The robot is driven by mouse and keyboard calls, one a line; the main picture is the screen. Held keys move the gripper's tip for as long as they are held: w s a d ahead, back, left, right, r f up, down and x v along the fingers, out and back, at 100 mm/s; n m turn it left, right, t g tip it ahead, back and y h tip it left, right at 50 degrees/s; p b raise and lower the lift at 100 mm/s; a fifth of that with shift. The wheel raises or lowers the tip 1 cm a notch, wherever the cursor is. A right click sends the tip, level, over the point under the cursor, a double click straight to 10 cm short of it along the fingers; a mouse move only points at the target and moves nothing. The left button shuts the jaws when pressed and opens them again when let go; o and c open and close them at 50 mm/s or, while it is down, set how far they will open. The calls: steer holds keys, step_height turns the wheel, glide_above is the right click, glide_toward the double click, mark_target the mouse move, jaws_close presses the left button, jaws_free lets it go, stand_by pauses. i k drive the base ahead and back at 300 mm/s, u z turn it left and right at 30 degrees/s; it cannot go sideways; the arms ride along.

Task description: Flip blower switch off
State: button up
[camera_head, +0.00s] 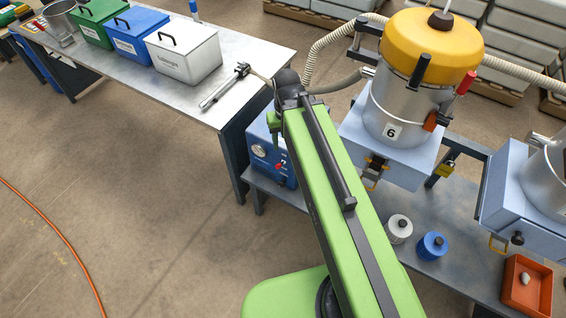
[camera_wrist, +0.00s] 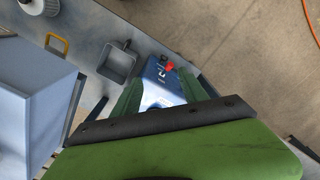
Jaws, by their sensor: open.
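The blower box is blue (camera_head: 268,135), with a round gauge and a small red switch (camera_head: 279,166) on its face. It stands at the left end of the lower bench, partly hidden by my arm. In the wrist view, the blue box (camera_wrist: 157,72) lies between and beyond the two green fingers of my gripper (camera_wrist: 162,77). The red switch (camera_wrist: 170,67) shows just past the fingertips. My gripper is open and empty. I cannot tell the exact gap to the switch or which way it is set.
A yellow-topped hopper (camera_head: 420,45) marked 6 stands right of my arm. White (camera_head: 399,232) and blue (camera_head: 431,248) canisters and an orange tray (camera_head: 512,300) sit on the lower bench. A steel table (camera_head: 130,60) with lidded bins is at left. The floor between is clear.

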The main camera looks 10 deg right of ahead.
mark_target(279, 165)
steer(key=u, duration=1.15)
steer(key=k, duration=0.55)
steer(key=u, duration=1.05)
steer(key=k, duration=0.75)
steer(key=z, duration=0.25)
steer(key=i, duration=0.75)
steer(key=u, duration=0.1)
